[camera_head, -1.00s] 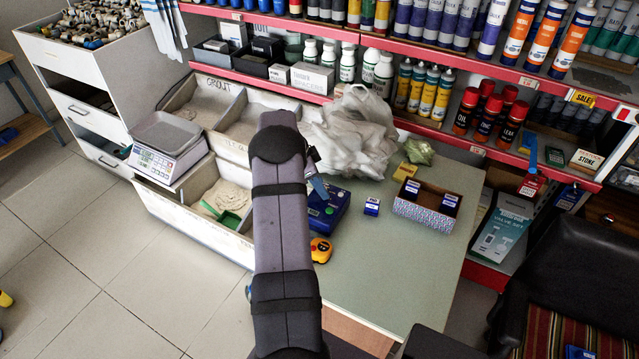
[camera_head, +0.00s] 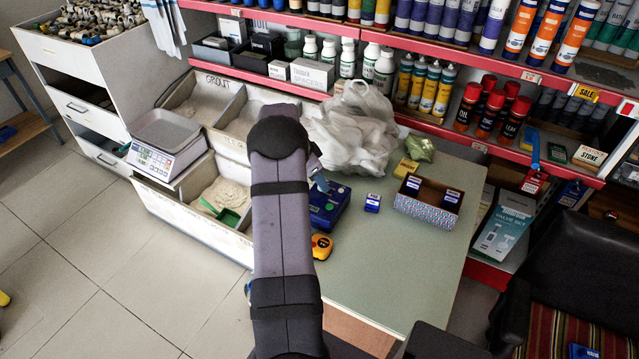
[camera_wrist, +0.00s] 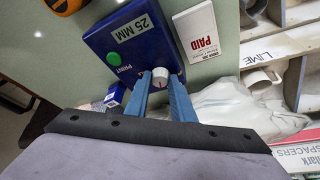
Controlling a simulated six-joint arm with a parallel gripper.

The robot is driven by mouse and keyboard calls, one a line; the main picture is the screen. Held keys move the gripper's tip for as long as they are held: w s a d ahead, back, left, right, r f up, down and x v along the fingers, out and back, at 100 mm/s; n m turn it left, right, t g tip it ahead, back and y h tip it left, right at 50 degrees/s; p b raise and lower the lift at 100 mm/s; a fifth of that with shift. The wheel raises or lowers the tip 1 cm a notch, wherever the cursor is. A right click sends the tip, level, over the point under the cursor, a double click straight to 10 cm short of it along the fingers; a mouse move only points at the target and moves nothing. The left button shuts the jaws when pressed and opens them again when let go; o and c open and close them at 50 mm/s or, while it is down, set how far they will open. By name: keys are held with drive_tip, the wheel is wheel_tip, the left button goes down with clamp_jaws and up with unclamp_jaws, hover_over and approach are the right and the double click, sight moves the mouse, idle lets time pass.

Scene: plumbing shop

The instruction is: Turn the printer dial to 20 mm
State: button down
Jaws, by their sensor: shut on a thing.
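The blue printer (camera_wrist: 112,38) stands on the green tabletop; it also shows in the head view (camera_head: 330,207), partly behind my arm. A white panel on it reads 25 MM (camera_wrist: 133,29), and a round green button (camera_wrist: 113,59) sits beside the word PRINT. The small pale dial (camera_wrist: 160,76) carries a short red mark. My gripper (camera_wrist: 160,82) is shut on the dial, one blue finger on each side. In the head view my arm hides the dial and most of the gripper.
A crumpled plastic bag (camera_head: 355,130) lies behind. The tabletop's front (camera_head: 400,280) is clear.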

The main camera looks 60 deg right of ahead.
drive_tip(key=n+t+b, duration=0.1)
drive_tip(key=n, duration=0.1)
drive_tip(key=shift+s+f+n+h, duration=0.1)
drive_tip(key=shift+s+n+h, duration=0.05)
drive_tip(key=shift+n+h, duration=0.2)
drive_tip(key=n+t, duration=0.1)
drive_tip(key=n, duration=0.1)
drive_tip(key=shift+s+a+n, duration=0.1)
drive_tip(key=shift+s+n, duration=0.05)
drive_tip(key=shift+n, duration=0.2)
drive_tip(key=shift+r+n+t+p, duration=0.3)
drive_tip(key=shift+n+t+p, duration=0.15)
drive_tip(key=shift+n, duration=0.35)
drive_tip(key=n+p, duration=0.1)
drive_tip(key=n+t+p, duration=0.1)
drive_tip(key=n, duration=0.1)
drive_tip(key=shift+s+f+n, duration=0.1)
drive_tip(key=shift+s+n, duration=0.1)
drive_tip(key=shift+n, duration=0.1)
drive_tip(key=n, duration=0.1)
drive_tip(key=n+t+b, duration=0.1)
drive_tip(key=n, duration=0.1)
drive_tip(key=shift+s+d+f+b, duration=0.1)
drive_tip(key=shift+d+f+b, duration=0.15)
drive_tip(key=shift+b, duration=0.15)
drive_tip(key=n+t+y+b, duration=0.1)
drive_tip(key=n+b, duration=0.1)
drive_tip(key=shift+r+b, duration=0.1)
drive_tip(key=shift+b, duration=0.25)
drive_tip(key=shift+r, duration=0.1)
